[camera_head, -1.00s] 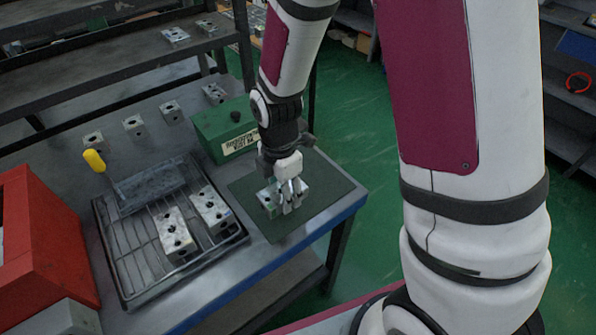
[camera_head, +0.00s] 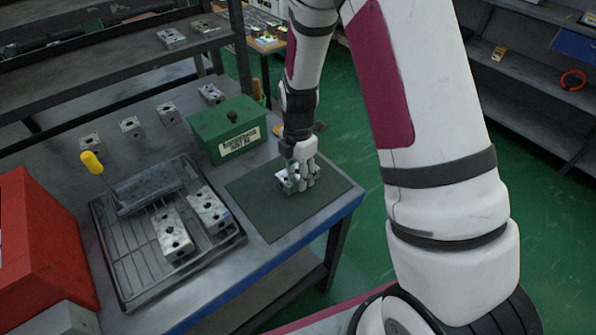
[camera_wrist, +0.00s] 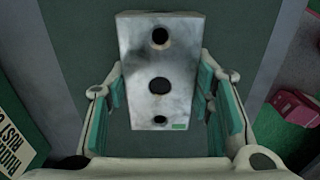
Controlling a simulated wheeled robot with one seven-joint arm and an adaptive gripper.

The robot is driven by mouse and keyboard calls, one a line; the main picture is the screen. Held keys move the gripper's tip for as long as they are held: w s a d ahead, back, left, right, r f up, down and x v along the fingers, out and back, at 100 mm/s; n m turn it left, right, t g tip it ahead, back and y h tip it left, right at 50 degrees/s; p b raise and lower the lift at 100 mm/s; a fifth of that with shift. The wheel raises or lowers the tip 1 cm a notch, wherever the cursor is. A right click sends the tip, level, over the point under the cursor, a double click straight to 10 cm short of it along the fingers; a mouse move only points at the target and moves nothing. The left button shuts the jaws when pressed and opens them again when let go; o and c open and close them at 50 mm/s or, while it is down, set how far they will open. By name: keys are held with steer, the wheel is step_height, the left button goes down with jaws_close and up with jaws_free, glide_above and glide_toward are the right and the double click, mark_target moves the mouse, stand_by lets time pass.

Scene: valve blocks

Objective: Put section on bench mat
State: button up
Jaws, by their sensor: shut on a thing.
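The section is a silvery valve block (camera_wrist: 158,60) with several dark round holes in its top face. In the wrist view it lies between the teal-padded fingers of my gripper (camera_wrist: 165,100), which is shut on it. In the head view the same block (camera_head: 284,184) shows only in part below my gripper (camera_head: 298,182), over the dark green bench mat (camera_head: 262,217). The mat lies flat at the right end of the bench. Whether the block touches the mat or hangs just above it I cannot tell.
A wire tray (camera_head: 120,252) holds two more blocks and a yellow-handled brush. A green box (camera_head: 222,130) with a label stands behind the mat. Several small blocks line the back of the bench. A red bin (camera_head: 40,240) is at the left. The mat's front part is clear.

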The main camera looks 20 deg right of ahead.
steer(key=o, duration=1.6)
steer(key=shift+f, duration=0.1)
steer(key=s+r+m+t, duration=0.1)
steer(key=s+r+m, duration=0.1)
steer(key=r, duration=0.8)
steer(key=s+r+m, duration=0.2)
steer(key=r+m, duration=0.1)
steer(key=r, duration=0.7)
steer(key=s+r+m+t, duration=0.1)
steer(key=s+r+m, duration=0.4)
steer(key=s+m, duration=0.3)
steer(key=s+r+m+t, duration=0.2)
steer(key=s+r+m, duration=0.3)
steer(key=s, duration=0.8)
steer(key=m, duration=0.3)
steer(key=shift+s+d+r+m, duration=0.2)
steer(key=shift+s+m, duration=0.05)
steer(key=shift+m, duration=0.05)
